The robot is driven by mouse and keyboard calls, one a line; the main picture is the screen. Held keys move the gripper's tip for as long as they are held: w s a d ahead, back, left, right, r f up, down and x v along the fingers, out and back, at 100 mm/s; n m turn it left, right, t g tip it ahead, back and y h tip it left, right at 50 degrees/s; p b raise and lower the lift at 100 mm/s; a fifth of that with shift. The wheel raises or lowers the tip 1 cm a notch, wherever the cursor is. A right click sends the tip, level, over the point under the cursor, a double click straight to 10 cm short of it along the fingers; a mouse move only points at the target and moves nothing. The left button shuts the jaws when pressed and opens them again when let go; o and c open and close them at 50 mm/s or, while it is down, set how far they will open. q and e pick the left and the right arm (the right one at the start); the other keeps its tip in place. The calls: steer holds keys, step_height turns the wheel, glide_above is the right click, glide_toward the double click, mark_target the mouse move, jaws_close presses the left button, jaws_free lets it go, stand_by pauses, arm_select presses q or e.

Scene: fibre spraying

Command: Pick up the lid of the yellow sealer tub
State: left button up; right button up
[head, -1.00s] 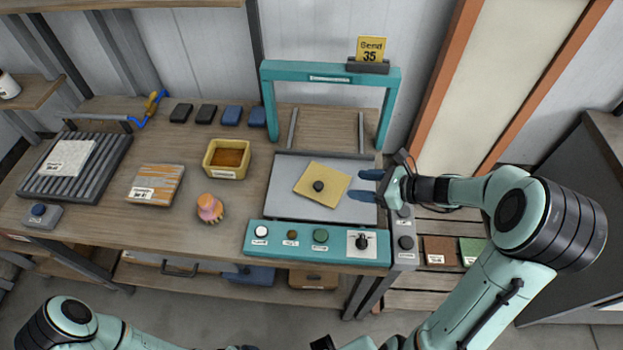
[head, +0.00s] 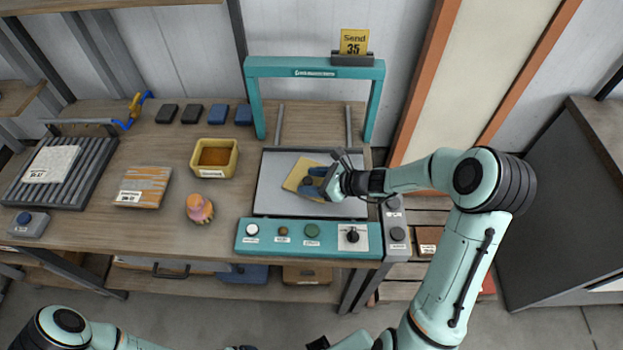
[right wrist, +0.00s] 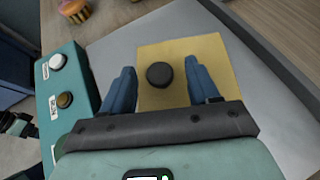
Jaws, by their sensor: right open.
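The lid (head: 295,176) is a flat yellow square lying on the grey plate of the teal-framed machine; my right gripper covers part of it in the head view. In the right wrist view the lid (right wrist: 207,55) shows with its round black knob (right wrist: 159,75). My right gripper (head: 312,182) is open over the lid, its blue fingers on either side of the knob, apart from it. The yellow sealer tub (head: 214,158) stands lidless on the bench to the left, with brown contents.
The machine's teal panel (head: 270,236) with buttons and a knob lies in front of the plate. Its teal arch (head: 315,68) stands behind. A pink and orange object (head: 199,209) and an orange-streaked board (head: 144,187) lie left on the bench.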

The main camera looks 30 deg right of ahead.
jaws_close()
stand_by(0.3)
